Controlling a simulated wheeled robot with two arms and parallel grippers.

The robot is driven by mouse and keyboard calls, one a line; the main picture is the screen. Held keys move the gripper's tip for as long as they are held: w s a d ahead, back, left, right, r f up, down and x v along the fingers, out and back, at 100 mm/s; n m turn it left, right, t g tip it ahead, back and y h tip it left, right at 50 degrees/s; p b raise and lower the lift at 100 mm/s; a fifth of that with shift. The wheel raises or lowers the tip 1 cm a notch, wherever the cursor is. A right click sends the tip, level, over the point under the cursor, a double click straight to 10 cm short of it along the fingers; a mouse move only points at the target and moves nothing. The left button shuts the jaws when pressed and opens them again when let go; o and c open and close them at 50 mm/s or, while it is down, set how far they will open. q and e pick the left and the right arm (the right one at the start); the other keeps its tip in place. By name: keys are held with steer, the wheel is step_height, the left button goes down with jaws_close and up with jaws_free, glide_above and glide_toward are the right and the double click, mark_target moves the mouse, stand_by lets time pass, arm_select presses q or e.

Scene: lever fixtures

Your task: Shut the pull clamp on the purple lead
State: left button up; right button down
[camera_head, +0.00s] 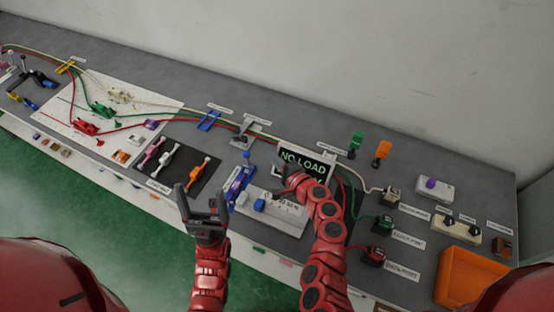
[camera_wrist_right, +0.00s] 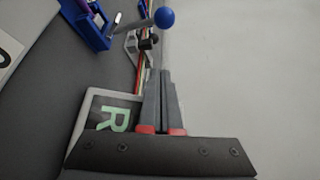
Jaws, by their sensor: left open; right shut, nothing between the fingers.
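A blue clamp fixture (camera_head: 237,189) stands on the bench left of the grey meter box. Its blue ball knob (camera_head: 246,155) shows at its far end. In the right wrist view the blue clamp (camera_wrist_right: 88,28) is at upper left, with a purple piece (camera_wrist_right: 83,5) at its edge. Its metal lever sticks out to the blue ball (camera_wrist_right: 164,17), tilted away from the clamp. My right gripper (camera_wrist_right: 163,76) is shut and empty, its fingertips below the ball in that view, apparently not touching. My left gripper (camera_head: 202,196) is open and empty, left of the clamp, near the front edge.
A "NO LOAD" display (camera_head: 304,162) stands close behind my right gripper. A grey box (camera_head: 275,211) lies right of the clamp. A black mat (camera_head: 178,167) with several coloured clips is to the left. An orange tray (camera_head: 468,278) is at far right.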

steer(key=x, duration=0.3)
steer(key=shift+w+a, duration=0.25)
steer(key=shift+w, duration=0.05)
steer(key=shift+a+r+p, duration=0.1)
steer(key=shift+a+p, duration=0.2)
steer(key=shift+p, duration=0.05)
steer(key=shift+s+a+r+p, duration=0.15)
steer(key=shift+s+a+p, duration=0.15)
steer(key=shift+s+p, duration=0.15)
steer(key=shift+s+a+r+p, duration=0.1)
steer(key=shift+s+a+p, duration=0.25)
steer(key=shift+s, duration=0.25)
steer(key=shift+s+a+r, duration=0.15)
steer(key=shift+s+a, duration=0.05)
steer(key=shift+s, duration=0.3)
steer(key=shift+w, duration=0.1)
